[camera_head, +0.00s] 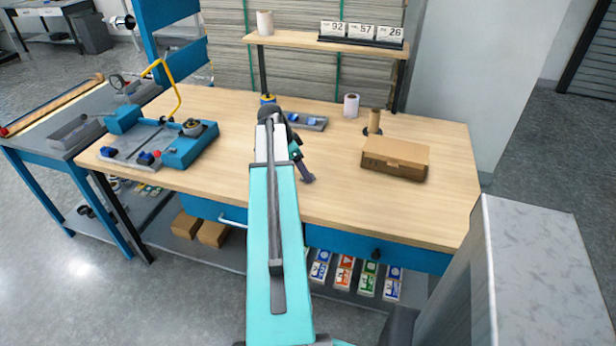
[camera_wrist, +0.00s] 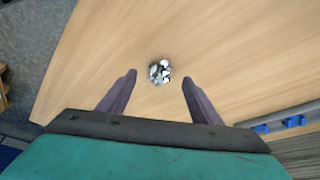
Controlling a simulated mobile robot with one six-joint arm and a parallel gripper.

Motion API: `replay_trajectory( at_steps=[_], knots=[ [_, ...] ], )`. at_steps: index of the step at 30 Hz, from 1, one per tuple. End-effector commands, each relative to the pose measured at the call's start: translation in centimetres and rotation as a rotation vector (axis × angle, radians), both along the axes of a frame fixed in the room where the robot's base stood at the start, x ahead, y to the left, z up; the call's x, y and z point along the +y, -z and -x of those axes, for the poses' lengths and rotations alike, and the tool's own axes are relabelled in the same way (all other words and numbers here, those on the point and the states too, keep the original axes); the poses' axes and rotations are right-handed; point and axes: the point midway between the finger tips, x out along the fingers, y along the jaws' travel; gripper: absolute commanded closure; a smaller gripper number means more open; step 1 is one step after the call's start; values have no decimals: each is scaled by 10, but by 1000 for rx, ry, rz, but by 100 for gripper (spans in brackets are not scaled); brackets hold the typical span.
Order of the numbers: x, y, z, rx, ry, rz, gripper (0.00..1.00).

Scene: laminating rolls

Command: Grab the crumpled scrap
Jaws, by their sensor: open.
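The crumpled scrap (camera_wrist: 159,72) is a small grey, white and black wad lying on the wooden tabletop, seen in the wrist view. My gripper (camera_wrist: 157,80) is open, with one finger to the left of the scrap and one to the right. Neither finger appears to touch it, and the gap between them is empty apart from the scrap lying beyond. The height of the fingers above the table is hard to tell. In the head view my gripper (camera_head: 306,178) points down over the middle of the workbench (camera_head: 400,215), and my arm hides the scrap there.
A cardboard box (camera_head: 396,158) lies to the right, with a brown tube (camera_head: 374,121) and a white roll (camera_head: 351,105) behind it. A grey tray with blue pieces (camera_head: 306,121) lies behind my arm. A blue machine (camera_head: 188,146) stands at left. The front right tabletop is clear.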

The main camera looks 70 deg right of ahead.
Motion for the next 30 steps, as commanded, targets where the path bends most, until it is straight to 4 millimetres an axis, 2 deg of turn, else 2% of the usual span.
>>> replay_trajectory(
  at_steps=[11,29,30],
  knots=[
    [-7,27,8,1,0,-1,42],
    [-7,28,9,0,0,0,42],
    [-7,28,9,0,0,0,48]
  ],
)
